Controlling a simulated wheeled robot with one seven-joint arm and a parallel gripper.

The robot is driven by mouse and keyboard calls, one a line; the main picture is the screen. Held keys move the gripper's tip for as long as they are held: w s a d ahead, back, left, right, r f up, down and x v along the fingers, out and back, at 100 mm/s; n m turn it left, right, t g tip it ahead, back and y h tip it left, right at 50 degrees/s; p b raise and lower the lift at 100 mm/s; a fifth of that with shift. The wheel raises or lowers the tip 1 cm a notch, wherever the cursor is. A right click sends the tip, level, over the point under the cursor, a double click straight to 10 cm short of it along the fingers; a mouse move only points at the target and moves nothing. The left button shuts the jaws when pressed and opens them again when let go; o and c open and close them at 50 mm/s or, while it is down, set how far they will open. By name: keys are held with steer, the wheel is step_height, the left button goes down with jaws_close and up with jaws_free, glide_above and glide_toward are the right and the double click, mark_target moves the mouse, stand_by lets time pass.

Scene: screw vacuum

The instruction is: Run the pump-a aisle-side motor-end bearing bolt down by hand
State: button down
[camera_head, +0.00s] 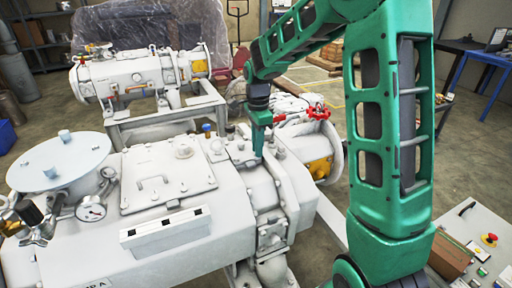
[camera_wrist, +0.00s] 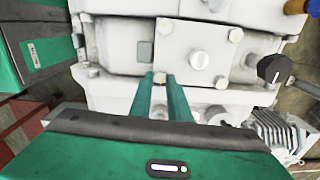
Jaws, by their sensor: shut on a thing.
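The white pump (camera_head: 255,195) fills the front of the head view, with part of its lettering at the lower left edge. My gripper (camera_head: 259,152) points down at the motor-end housing. In the wrist view my two green fingers (camera_wrist: 161,78) are close together on a small bolt head (camera_wrist: 160,77). The bolt head sits at the edge of the white housing (camera_wrist: 118,60). The bolt's shank and thread are hidden, so I cannot tell how far in it is. In the head view the fingers hide the bolt.
A pressure gauge (camera_head: 92,209) is on the pump's left. A control box with a red button (camera_head: 489,239) is at lower right. A black knob (camera_wrist: 274,68) shows in the wrist view.

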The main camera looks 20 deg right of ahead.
steer(key=shift+w+a+r+m, duration=0.2)
steer(key=shift+w+m, duration=0.05)
steer(key=shift+m, duration=0.75)
steer(key=c, duration=1.8)
jaws_free()
steer(key=shift+c, duration=0.2)
steer(key=shift+o, duration=0.9)
steer(key=shift+s+d+f, duration=0.1)
steer(key=shift+s+f, duration=0.05)
step_height(320, 180, up, 11)
steer(key=shift+f, duration=0.1)
